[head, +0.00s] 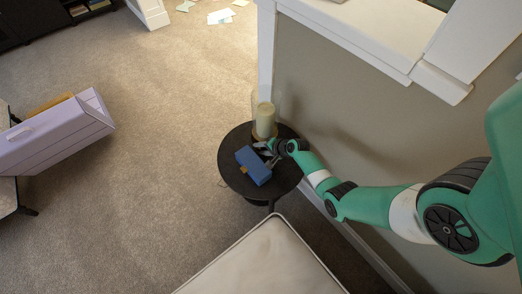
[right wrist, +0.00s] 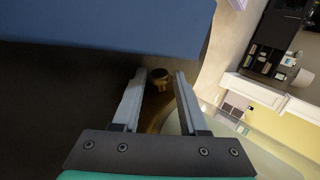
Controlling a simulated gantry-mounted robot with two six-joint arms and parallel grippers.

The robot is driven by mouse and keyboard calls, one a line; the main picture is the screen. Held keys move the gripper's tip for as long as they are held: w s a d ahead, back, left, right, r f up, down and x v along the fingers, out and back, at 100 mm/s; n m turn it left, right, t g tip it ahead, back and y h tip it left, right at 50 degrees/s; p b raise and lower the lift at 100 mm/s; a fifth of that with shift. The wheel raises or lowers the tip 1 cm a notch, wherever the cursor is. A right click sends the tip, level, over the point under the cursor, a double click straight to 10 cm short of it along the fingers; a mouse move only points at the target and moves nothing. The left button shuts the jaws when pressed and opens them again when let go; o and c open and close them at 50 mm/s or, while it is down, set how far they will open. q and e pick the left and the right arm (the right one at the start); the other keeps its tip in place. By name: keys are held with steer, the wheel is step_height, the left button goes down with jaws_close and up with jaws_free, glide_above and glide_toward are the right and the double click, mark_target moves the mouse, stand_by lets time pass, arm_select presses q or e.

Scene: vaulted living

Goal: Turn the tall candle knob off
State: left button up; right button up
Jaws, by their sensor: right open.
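A tall cream candle (head: 265,118) in a clear glass stands on a small round dark table (head: 232,178). A small brass knob (right wrist: 160,76) shows in that view, between or just beyond the fingertips; contact cannot be made out. My right gripper (head: 265,152) is open, low at the candle's near side; its two fingers also show in the right wrist view (right wrist: 160,84). My left gripper is not in view.
A blue box (head: 253,165) lies on the table close to my right gripper and fills the upper left of the right wrist view (right wrist: 110,25). The wall (head: 340,95) is close on the right. A cream cushioned seat (head: 262,265) is in front. Open carpet lies left.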

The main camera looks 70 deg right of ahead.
jaws_close()
